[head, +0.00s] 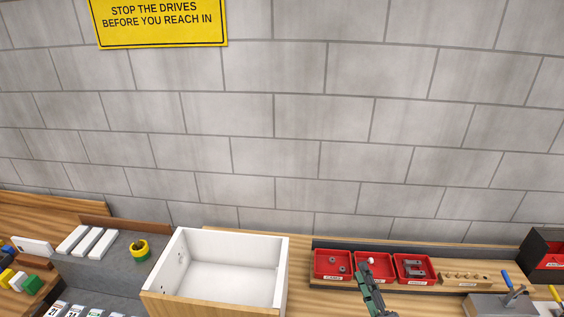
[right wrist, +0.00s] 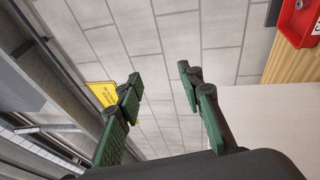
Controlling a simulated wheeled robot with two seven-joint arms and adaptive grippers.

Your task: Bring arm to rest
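My right gripper (head: 366,272) shows in the head view at the lower edge, in front of the red bins and to the right of the white box. In the right wrist view its two green fingers (right wrist: 160,76) stand apart with nothing between them, only the block wall behind. It is open and empty. My left gripper is not in view.
A white open box (head: 181,246) with a wooden front stands on the bench left of the gripper. Red bins (head: 331,279) with parts sit in a dark tray behind it. Yellow tape (head: 139,250) and white bars (head: 88,241) lie left; blue-handled tools (head: 507,280) right.

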